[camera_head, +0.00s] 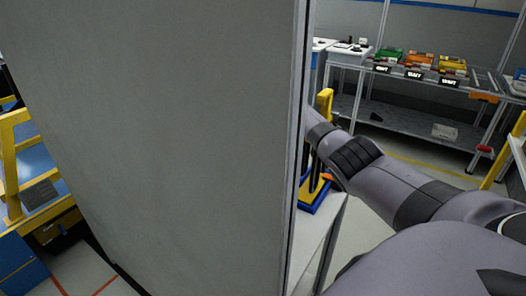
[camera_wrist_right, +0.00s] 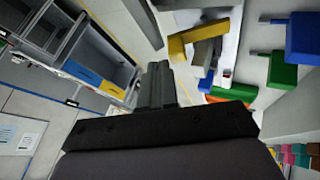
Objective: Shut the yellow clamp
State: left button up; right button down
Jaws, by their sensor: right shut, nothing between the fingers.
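The yellow clamp shows only partly in the head view, just right of a grey panel edge. A yellow upright piece (camera_head: 325,101) stands above my right forearm, and a yellow and blue base (camera_head: 315,197) shows below it; my arm hides the part between. In the right wrist view, a bent yellow piece (camera_wrist_right: 197,38), apparently the clamp's handle, lies up and to the right of the fingertips. My right gripper (camera_wrist_right: 160,72) is shut and empty, apart from the yellow piece in the picture. In the head view its fingers are hidden. My left gripper is not in view.
A tall grey panel (camera_head: 165,140) fills much of the head view. A rack (camera_head: 400,125) with green, orange and yellow bins stands at the back right. Blue (camera_wrist_right: 303,38) and green (camera_wrist_right: 283,70) parts sit right of the gripper in the wrist view.

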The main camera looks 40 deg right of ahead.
jog(key=shift+r, duration=0.1)
jog(key=shift+r+p, duration=0.75)
jog(key=shift+p, duration=0.1)
notch_tip(320, 180, up, 20)
dwell(0.4)
jog(key=shift+f, duration=0.1)
dwell(0.4)
